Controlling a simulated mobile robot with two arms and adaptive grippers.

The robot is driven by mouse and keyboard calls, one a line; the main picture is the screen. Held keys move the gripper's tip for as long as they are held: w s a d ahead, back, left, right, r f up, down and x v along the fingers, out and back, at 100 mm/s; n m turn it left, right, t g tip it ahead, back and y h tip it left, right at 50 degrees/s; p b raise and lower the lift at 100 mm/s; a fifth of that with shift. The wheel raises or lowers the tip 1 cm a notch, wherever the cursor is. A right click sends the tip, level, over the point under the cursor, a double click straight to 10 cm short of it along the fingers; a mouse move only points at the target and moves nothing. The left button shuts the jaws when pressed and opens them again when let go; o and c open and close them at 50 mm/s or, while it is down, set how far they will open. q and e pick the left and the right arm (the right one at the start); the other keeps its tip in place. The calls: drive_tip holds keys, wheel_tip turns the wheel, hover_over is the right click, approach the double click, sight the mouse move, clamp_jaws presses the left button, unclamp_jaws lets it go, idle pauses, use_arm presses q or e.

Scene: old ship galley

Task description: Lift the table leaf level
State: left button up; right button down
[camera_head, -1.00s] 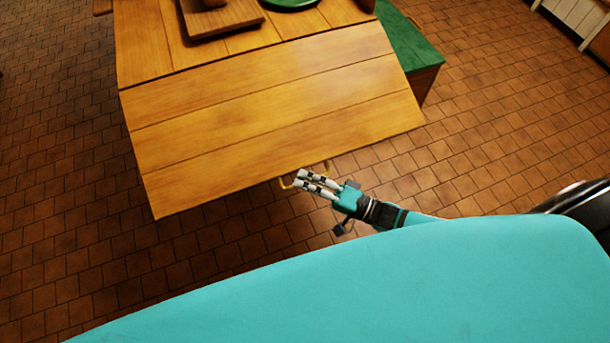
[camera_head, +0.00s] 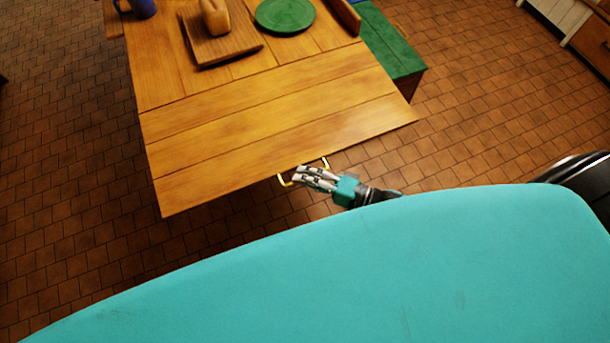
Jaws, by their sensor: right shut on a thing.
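The table leaf (camera_head: 270,130) is the plank panel on the near side of the wooden table (camera_head: 160,75). It looks raised, close to the plane of the tabletop; I cannot tell whether it is exactly level. A brass handle (camera_head: 286,183) sits at the middle of its near edge. My right gripper (camera_head: 304,177) is at that handle, its fingers shut on it, just below the leaf's edge. My left gripper is not in view.
On the tabletop are a wooden board (camera_head: 240,46) with a loaf-like item (camera_head: 215,17), a green plate (camera_head: 285,14) and a blue mug (camera_head: 142,8). A green-topped bench (camera_head: 395,45) stands at the right. The tiled floor (camera_head: 70,150) is clear on the left.

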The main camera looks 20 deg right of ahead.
drive_tip(key=shift+w+d+r+p, duration=0.1)
drive_tip(key=shift+w+r+p, duration=0.15)
drive_tip(key=shift+r, duration=0.5)
drive_tip(key=shift+s, duration=0.1)
drive_tip(key=c, duration=1.4)
unclamp_jaws()
drive_tip(key=shift+f, duration=0.15)
drive_tip(key=shift+s, duration=0.1)
drive_tip(key=shift+s, duration=0.1)
drive_tip(key=v, duration=1.1)
drive_tip(key=shift+s+d, duration=0.25)
drive_tip(key=shift+d, duration=0.1)
